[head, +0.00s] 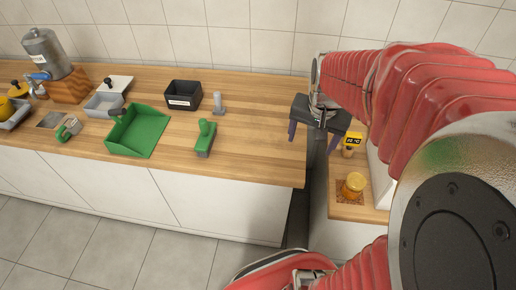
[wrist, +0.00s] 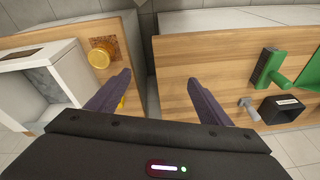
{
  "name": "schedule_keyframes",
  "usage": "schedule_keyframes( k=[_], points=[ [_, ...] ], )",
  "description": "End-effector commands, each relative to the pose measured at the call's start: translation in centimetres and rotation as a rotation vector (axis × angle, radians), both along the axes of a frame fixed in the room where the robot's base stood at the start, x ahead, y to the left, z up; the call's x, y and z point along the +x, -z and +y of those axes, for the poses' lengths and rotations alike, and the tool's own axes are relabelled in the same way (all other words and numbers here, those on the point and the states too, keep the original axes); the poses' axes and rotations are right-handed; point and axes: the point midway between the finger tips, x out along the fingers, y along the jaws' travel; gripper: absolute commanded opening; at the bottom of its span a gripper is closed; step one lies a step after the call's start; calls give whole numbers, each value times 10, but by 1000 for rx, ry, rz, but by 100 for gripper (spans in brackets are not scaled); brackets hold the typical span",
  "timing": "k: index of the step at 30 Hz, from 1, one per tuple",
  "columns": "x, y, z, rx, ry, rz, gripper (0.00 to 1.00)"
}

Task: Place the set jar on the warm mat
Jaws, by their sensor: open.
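A jar with a yellow-amber top (head: 354,184) stands upright on a small brown-orange mat (head: 342,198) on the right-hand wooden counter. In the wrist view the jar (wrist: 98,59) and the mat (wrist: 104,42) are at the upper left, beyond the left finger. My gripper (head: 312,138) is open and empty, its dark purple fingers pointing down near the gap between the two counters. In the wrist view my gripper (wrist: 160,78) has its fingers wide apart over that gap, with the jar clear of them. A yellow temperature display (head: 352,140) stands behind the jar.
A white open-fronted box (wrist: 32,88) stands beside the jar. The left counter holds a green dustpan (head: 138,131), a green brush (head: 205,138), a black bin (head: 183,96), a grey tool (head: 218,103) and a metal tank (head: 46,52). The counter's right end is clear.

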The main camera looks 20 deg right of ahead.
Motion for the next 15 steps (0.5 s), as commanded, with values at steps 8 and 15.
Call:
schedule_keyframes(
  k=[8,15],
  points=[
    [-15,-38,69,-64,-273,-77,73],
    [-38,-60,121,-117,-503,-143,73]
  ],
)
